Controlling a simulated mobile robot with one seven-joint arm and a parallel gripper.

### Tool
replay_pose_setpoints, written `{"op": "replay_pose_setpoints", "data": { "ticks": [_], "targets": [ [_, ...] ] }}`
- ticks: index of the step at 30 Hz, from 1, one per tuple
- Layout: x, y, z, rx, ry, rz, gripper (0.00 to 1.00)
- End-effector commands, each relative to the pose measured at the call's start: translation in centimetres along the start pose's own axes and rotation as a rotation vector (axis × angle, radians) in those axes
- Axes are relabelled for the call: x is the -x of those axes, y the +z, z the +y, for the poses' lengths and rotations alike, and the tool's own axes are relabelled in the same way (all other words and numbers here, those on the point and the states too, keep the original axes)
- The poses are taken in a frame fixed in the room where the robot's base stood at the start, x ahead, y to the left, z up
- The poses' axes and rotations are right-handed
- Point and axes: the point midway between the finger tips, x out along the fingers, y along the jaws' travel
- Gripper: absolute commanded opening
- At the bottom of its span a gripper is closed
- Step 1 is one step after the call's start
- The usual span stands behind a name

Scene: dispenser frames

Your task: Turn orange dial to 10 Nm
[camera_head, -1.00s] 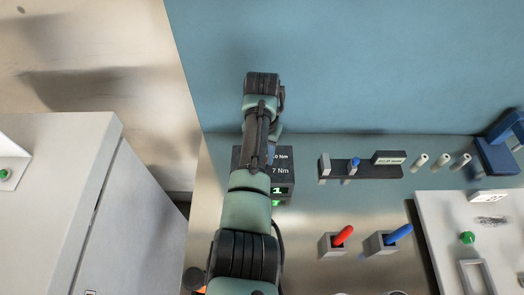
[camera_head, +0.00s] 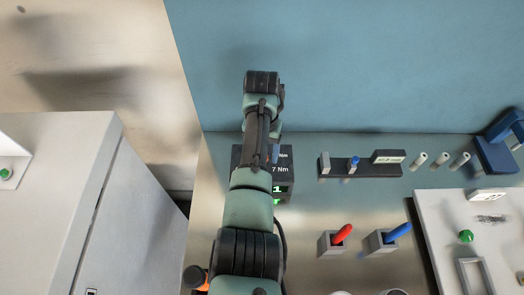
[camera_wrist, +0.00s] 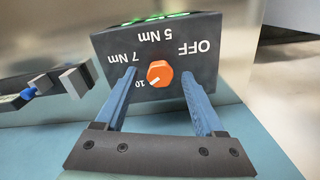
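The orange dial (camera_wrist: 159,74) sits on the face of a dark box (camera_wrist: 150,45), which appears upside down in the wrist view. Labels OFF, 5 Nm, 7 Nm and a partly covered 10 surround it. The dial's white mark points to the lower left, toward the 10. My gripper (camera_wrist: 158,76) is open, with one blue finger on each side of the dial. A gap shows between the fingers and the dial. In the head view the box (camera_head: 284,172) is partly behind my arm, and the dial is hidden.
Right of the box, a dark rack (camera_head: 370,168) holds small parts. Red (camera_head: 342,233) and blue (camera_head: 398,231) handled tools stand in grey holders. A white panel (camera_head: 450,225) lies at right. A grey cabinet (camera_head: 60,200) stands left. A blue wall (camera_head: 360,70) is behind.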

Motion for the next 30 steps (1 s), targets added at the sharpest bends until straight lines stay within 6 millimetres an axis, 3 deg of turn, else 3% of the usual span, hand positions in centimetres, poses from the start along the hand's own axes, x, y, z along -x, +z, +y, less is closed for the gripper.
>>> {"op": "replay_pose_setpoints", "data": {
  "ticks": [11, 16, 27, 30],
  "targets": [
    [0.6, 0.0, 0.0, -0.001, 0.000, -0.001, 0.71],
    [3.2, -0.1, -0.1, -0.001, -0.001, 0.003, 0.71],
    [11.6, 0.0, 0.0, 0.000, 0.000, 0.000, 0.71],
    [12.5, 0.0, 0.0, 0.000, 0.000, -0.001, 0.71]
  ]
}}
